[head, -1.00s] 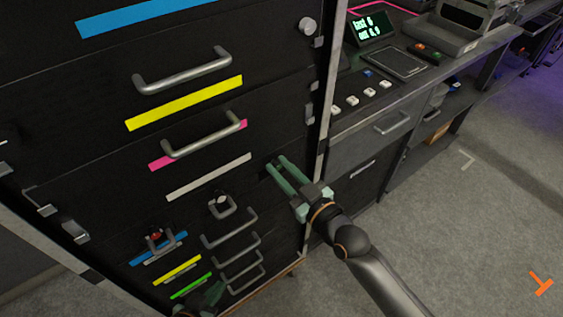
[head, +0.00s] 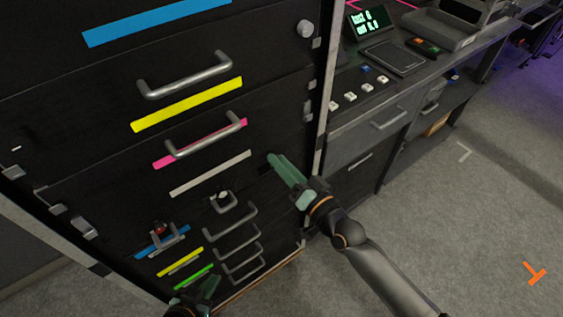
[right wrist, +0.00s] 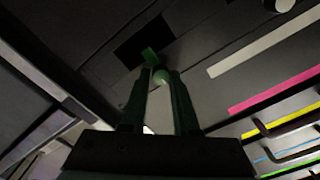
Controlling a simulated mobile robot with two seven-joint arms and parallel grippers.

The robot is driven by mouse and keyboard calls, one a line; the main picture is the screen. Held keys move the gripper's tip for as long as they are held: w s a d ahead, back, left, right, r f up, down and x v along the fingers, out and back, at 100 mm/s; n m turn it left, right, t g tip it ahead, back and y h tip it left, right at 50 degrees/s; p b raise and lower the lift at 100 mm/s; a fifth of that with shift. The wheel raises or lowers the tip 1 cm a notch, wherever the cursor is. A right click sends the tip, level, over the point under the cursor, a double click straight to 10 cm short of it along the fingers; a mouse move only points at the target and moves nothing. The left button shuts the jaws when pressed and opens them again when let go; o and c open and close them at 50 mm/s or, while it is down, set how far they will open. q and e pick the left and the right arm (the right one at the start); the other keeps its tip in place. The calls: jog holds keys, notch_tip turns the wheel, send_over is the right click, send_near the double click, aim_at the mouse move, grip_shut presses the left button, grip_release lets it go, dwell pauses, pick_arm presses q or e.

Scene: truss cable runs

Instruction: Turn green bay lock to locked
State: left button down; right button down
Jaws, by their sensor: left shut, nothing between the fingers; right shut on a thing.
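The green bay lock (right wrist: 161,77) shows in the right wrist view as a small rounded green knob, with a green tab (right wrist: 150,56) just beyond it, in front of a dark square recess. My right gripper (right wrist: 162,82) is shut on the knob, a fingertip on either side. In the head view my right gripper (head: 274,160) reaches the black cabinet face right of the white strip, and its fingers hide the lock. The lock's set position cannot be told. My left gripper (head: 212,282) is shut and empty, low before the cabinet near the green strip (head: 193,277).
The black cabinet (head: 100,130) has several bar handles and coloured strips. A red-topped knob (head: 159,229) and a white-topped knob (head: 223,195) sit lower down. A grey counter (head: 400,95) with a small display (head: 368,22) stands at right. Open floor lies lower right.

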jog(key=shift+s+a+f+m, duration=0.25)
jog(key=shift+s+f+m, duration=0.05)
jog(key=shift+f+m, duration=0.2)
jog(key=c, duration=0.7)
grip_release()
jog(key=shift+r, duration=0.1)
jog(key=shift+w+r, duration=0.1)
jog(key=shift+d, duration=0.1)
jog(key=v, duration=1.2)
jog(key=shift+d, duration=0.1)
jog(key=s+d+f+n+g+h+p, duration=0.1)
jog(key=s+d+f+h+p, duration=0.1)
jog(key=s+d+f, duration=0.1)
jog(key=s+d+f+n+g+h+p, duration=0.1)
jog(key=s+d+f+g+h+p, duration=0.1)
jog(key=s+d+f+h, duration=0.1)
jog(key=s+d+f+n+g+h+p, duration=0.2)
jog(key=s+d+f+h, duration=0.1)
jog(key=f, duration=0.4)
jog(key=shift+s+d, duration=0.3)
jog(key=shift+s, duration=0.5)
